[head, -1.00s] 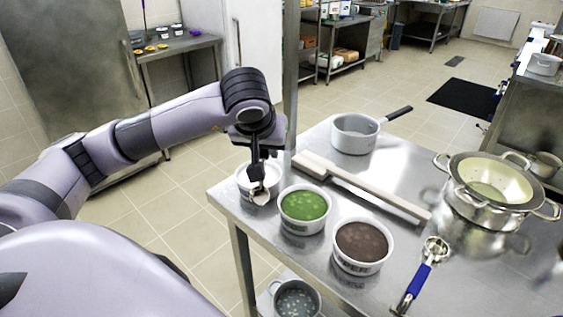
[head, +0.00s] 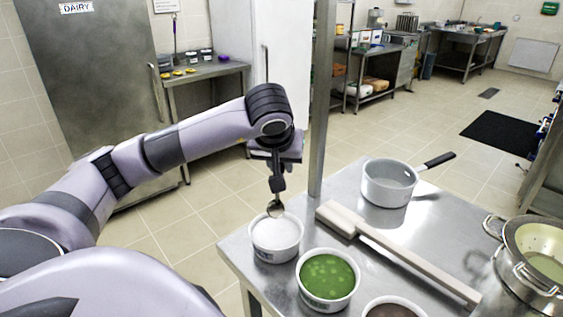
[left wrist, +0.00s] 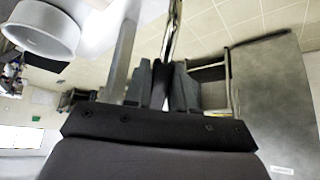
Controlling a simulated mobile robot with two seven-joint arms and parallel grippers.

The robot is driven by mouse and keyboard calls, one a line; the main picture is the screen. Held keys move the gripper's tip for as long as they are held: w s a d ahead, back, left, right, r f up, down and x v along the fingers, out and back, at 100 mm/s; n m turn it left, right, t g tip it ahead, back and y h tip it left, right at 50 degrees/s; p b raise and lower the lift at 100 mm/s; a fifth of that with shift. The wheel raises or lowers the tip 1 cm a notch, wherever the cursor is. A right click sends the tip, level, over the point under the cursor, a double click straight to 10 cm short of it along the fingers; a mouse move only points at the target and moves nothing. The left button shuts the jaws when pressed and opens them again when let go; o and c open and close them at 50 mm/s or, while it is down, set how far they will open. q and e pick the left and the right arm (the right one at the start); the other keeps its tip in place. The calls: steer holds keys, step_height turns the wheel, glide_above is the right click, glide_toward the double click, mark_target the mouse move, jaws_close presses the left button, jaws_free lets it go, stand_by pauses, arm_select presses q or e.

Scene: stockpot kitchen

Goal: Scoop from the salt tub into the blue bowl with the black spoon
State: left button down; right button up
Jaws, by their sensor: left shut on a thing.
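My left gripper (head: 277,168) is shut on the black spoon (head: 278,186) and points down over the table's near left corner. The spoon's metal bowl (head: 275,209) hangs at the far rim of the salt tub (head: 275,250), a white tub filled with white salt. I cannot tell whether the spoon touches the salt or carries any. I see no blue bowl. My right gripper is out of view.
A tub of green food (head: 328,280) and a tub of brown food (head: 392,308) stand nearby. A long pale board or paddle (head: 405,258) lies behind them. A saucepan (head: 388,183) and a metal pot (head: 535,270) stand farther right. A metal post (head: 322,100) rises behind the gripper.

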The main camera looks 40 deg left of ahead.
arm_select(q)
step_height(320, 180, down, 8)
steer(key=b, duration=0.5)
steer(key=shift+r+b, duration=0.2)
steer(key=shift+b, duration=0.2)
stand_by(0.6)
steer(key=shift+s+d, duration=0.15)
steer(key=shift+s, duration=0.05)
stand_by(0.4)
steer(key=shift+s+d, duration=0.2)
steer(key=shift+s, duration=0.05)
stand_by(0.4)
steer(key=shift+r, duration=0.15)
